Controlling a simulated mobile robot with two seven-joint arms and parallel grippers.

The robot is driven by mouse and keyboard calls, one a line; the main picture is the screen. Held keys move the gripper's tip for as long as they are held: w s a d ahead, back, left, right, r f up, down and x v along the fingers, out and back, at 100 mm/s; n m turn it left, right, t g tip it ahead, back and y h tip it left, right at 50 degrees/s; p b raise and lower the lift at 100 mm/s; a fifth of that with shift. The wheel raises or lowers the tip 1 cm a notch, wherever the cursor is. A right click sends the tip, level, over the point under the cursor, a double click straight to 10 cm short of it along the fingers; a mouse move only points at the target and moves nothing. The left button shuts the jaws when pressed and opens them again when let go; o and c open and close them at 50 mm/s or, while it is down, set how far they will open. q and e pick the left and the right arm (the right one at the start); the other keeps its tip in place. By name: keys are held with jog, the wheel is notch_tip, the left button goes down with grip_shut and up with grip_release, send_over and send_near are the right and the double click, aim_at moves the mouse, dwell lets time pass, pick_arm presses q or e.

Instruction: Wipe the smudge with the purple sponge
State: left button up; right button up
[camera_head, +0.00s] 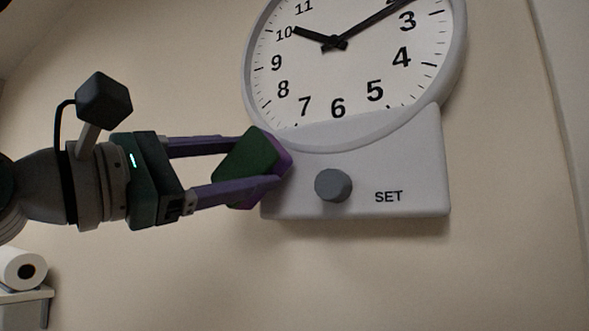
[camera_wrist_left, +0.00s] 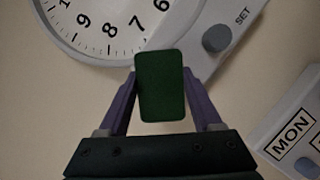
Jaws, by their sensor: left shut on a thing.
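The sponge (camera_head: 250,158) has a dark green side toward me and a purple layer on the side facing the clock. My left gripper (camera_head: 262,160) is shut on it, one finger along each side. The sponge is at the left edge of the clock's lower panel; I cannot tell whether it touches it. In the left wrist view the green face of the sponge (camera_wrist_left: 160,86) shows between the gripper's fingers (camera_wrist_left: 160,95) and covers part of the clock's lower edge. No smudge is visible on the parts of the clock that show. My right gripper is not in view.
A large wall clock (camera_head: 335,80) has a panel with a grey knob (camera_head: 333,186) and the word SET. A device marked MON (camera_wrist_left: 292,135) shows at the right of the left wrist view. A paper roll (camera_head: 22,269) sits on a shelf (camera_head: 40,294) at lower left.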

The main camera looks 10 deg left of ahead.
pick_arm(q)
jog(key=shift+s+a, duration=0.25)
jog(key=shift+s, duration=0.55)
jog(key=shift+s+a, duration=0.3)
jog(key=shift+s, duration=0.55)
jog(key=shift+s+a, duration=0.25)
jog(key=shift+s, duration=0.55)
jog(key=s, duration=0.1)
jog(key=s+a+b, duration=0.1)
jog(key=s, duration=0.1)
